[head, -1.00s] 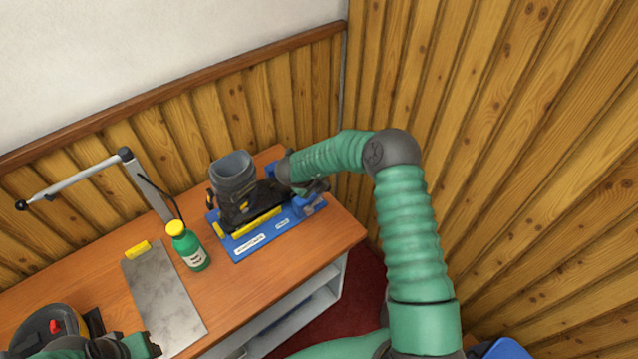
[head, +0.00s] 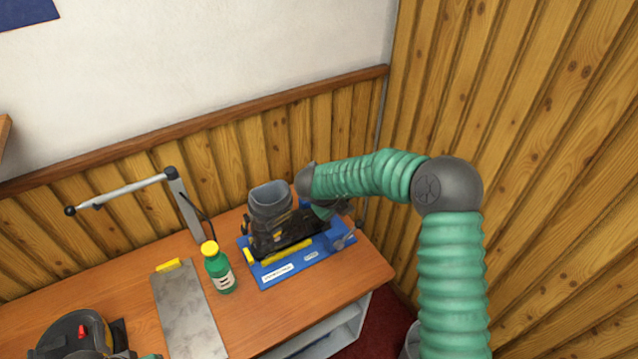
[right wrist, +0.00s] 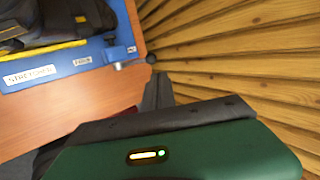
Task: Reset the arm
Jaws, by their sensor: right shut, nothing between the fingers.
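My right arm (head: 450,260) comes in from the lower right in the head view and bends at a grey elbow toward the bench. My right gripper (head: 335,210) is shut and empty, just behind and right of a dark boot (head: 270,212). In that view the green gripper body (right wrist: 180,145) fills the bottom.
A black round device (head: 72,338) is at the lower left. Wood-panelled walls close the back and right.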

